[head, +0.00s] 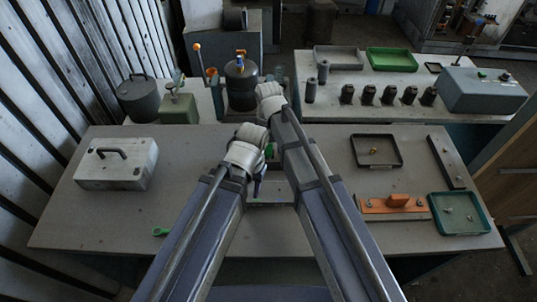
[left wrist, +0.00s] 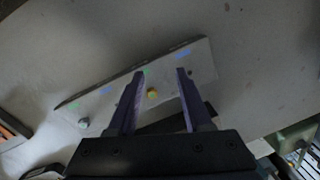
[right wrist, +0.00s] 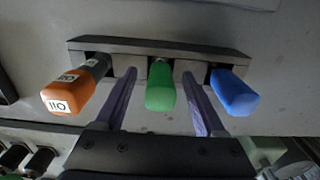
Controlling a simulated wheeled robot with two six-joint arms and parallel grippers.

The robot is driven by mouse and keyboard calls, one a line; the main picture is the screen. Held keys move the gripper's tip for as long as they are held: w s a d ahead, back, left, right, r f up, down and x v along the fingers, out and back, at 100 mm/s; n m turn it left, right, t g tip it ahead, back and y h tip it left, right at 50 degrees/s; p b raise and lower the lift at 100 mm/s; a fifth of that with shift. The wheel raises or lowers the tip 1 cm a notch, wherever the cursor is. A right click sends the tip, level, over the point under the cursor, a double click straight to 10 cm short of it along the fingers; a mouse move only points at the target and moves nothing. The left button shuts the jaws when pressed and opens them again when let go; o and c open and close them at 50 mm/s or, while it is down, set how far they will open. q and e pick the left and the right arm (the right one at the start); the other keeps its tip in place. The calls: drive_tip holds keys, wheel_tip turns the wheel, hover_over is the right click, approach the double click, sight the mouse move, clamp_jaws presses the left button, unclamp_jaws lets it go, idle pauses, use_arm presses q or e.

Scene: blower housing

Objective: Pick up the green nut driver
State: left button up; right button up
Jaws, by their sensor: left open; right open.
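The green nut driver (right wrist: 160,88) stands in a dark rack (right wrist: 225,52) in the right wrist view, its handle toward the camera. A bit of green between my arms in the head view (head: 269,150) may be its handle. My right gripper (right wrist: 160,77) is open, with one finger on each side of the green handle and visible gaps. An orange driver (right wrist: 75,90) is left of it and a blue driver (right wrist: 235,92) right of it.
A white case (head: 117,165) stands at left. Several dark cylinders stand on the back bench (head: 340,79). The left table front is mostly clear.

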drive_tip(key=shift+f, duration=0.45)
drive_tip(key=shift+r, duration=0.1)
drive_tip(key=shift+c, duration=0.2)
clamp_jaws()
